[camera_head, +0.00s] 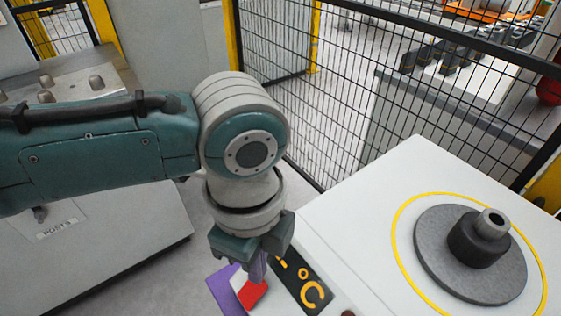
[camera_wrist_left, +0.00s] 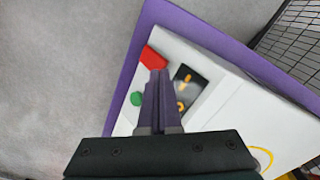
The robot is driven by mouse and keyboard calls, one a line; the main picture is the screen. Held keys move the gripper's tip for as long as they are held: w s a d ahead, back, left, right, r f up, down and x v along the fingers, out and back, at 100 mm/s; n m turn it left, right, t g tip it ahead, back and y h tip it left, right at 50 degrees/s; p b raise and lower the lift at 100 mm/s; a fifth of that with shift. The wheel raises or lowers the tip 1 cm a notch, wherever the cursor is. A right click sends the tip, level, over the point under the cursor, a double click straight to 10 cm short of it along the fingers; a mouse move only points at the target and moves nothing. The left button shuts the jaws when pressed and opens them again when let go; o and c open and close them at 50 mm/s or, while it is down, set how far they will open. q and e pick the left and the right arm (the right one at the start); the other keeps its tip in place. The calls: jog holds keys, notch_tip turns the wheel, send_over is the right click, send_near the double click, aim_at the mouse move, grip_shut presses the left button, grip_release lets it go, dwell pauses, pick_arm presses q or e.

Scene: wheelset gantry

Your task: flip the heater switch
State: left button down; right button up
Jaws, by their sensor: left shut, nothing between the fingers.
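The heater appears to be the white box (camera_head: 345,235) with a round grey plate (camera_head: 450,275) inside a yellow ring. Its front corner carries a dark panel (camera_head: 318,292) with yellow marks, also in the left wrist view (camera_wrist_left: 188,78). A red part (camera_head: 253,294) lies beside the panel; it also shows in the left wrist view (camera_wrist_left: 152,58). I cannot tell which part is the switch. My left gripper (camera_head: 258,280) is shut and empty, pointing down, its tips close to the red part and panel. Contact cannot be told. My right gripper is not in view.
A purple edge (camera_head: 224,292) borders the box. A green button (camera_wrist_left: 136,98) shows near the red part. Black mesh fencing (camera_head: 345,110) stands behind the box. A grey cabinet labelled "POSTS" (camera_head: 110,250) stands at left, with open floor between.

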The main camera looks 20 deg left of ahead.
pick_arm(q)
jog(key=shift+f+b, duration=0.55)
jog(key=shift+f, duration=0.25)
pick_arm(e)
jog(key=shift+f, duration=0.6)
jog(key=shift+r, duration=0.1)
pick_arm(q)
jog(key=shift+r+p, duration=0.6)
jog(key=shift+p, duration=0.1)
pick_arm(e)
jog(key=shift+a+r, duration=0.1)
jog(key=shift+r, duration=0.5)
pick_arm(q)
notch_tip(320, 180, up, 6)
jog(key=p, duration=0.6)
jog(key=shift+f, duration=0.1)
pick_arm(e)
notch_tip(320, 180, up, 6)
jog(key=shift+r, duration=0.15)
